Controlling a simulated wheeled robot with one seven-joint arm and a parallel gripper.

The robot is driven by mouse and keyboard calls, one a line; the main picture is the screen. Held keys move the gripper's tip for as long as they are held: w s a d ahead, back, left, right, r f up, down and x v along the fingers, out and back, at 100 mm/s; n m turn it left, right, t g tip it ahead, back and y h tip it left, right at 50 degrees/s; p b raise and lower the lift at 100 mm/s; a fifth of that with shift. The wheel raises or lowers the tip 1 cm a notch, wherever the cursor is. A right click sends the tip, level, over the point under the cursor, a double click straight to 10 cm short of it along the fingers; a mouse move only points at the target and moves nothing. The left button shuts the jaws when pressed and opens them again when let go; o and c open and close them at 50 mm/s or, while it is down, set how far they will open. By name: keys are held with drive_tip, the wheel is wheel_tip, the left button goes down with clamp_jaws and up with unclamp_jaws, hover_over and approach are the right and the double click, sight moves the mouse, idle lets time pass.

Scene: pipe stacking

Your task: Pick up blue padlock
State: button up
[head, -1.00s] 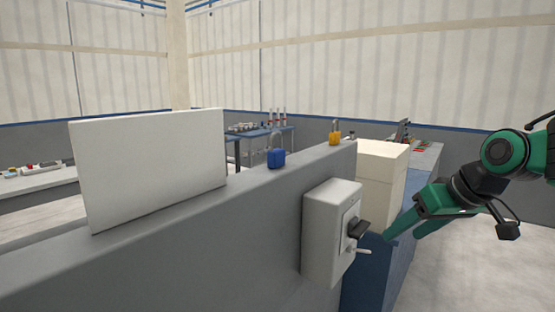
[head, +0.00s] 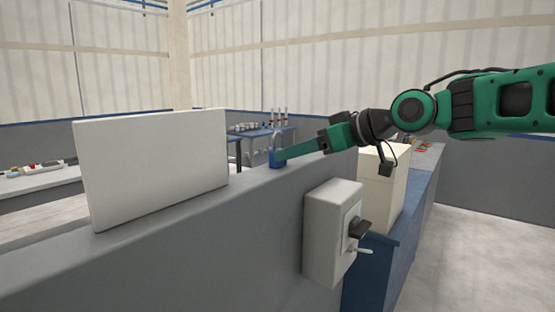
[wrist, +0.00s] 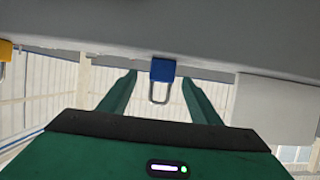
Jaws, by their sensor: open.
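The blue padlock (head: 274,159) stands upright on top of the grey wall, its shackle pointing up. In the wrist view, which is upside down, the blue padlock (wrist: 162,71) shows between the two green fingers near their tips. My gripper (head: 284,157) is open and reaches in from the right along the wall top. One finger partly covers the padlock in the head view. I cannot tell whether a finger touches it.
A grey switch box (head: 333,232) with a black handle hangs on the wall's near face. A white panel (head: 152,168) stands on the wall at left. A yellow padlock (wrist: 5,51) is at the wrist view's left edge. Cream boxes (head: 382,190) stand behind at right.

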sight(281, 135)
drive_tip(key=x, duration=0.5)
drive_tip(key=shift+s+a, duration=0.1)
drive_tip(key=shift+a, duration=0.05)
drive_tip(key=shift+c, duration=0.4)
drive_tip(key=c, duration=1.1)
drive_tip(key=shift+r, duration=0.1)
drive_tip(key=shift+r, duration=0.5)
drive_tip(key=r, duration=0.3)
drive_tip(key=shift+s+r, duration=0.25)
drive_tip(key=shift+s, duration=0.1)
drive_tip(key=s+r, duration=0.6)
drive_tip(key=s, duration=0.5)
drive_tip(key=shift+r, duration=0.2)
